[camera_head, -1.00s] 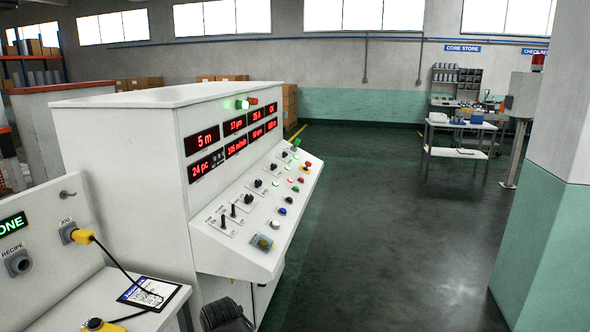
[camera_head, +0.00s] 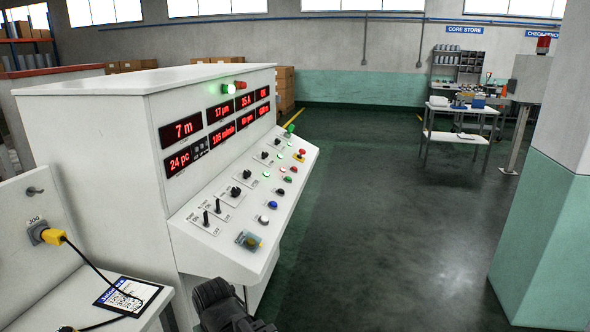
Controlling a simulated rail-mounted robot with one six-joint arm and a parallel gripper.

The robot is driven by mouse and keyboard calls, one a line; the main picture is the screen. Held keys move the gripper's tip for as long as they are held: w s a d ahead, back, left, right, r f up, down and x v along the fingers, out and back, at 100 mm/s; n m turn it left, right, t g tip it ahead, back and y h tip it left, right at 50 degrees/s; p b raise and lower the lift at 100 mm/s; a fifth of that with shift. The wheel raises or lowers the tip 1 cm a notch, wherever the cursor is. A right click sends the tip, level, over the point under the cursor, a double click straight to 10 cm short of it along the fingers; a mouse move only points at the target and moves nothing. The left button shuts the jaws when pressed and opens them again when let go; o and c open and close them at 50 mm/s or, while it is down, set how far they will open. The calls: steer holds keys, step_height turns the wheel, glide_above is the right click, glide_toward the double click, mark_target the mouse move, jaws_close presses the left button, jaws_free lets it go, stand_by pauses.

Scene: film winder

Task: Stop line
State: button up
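The white control console (camera_head: 105,135) stands left of centre. Its red displays read 7 m (camera_head: 182,131), 24 pc (camera_head: 180,160) and 105 m/min. A red mushroom button on yellow (camera_head: 299,155) is at the far end. My gripper (camera_head: 228,303), dark, shows partly at the bottom edge, below the panel's near end. Its fingers cannot be made out, and nothing is seen held.
A yellow plug with a black cable (camera_head: 52,236) sits in the JOG socket at left, above a printed card (camera_head: 127,294). A pillar (camera_head: 545,205) stands at right. A work table (camera_head: 455,135) is at the back. The floor between is clear.

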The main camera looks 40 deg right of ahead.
jaws_close()
stand_by(1.4)
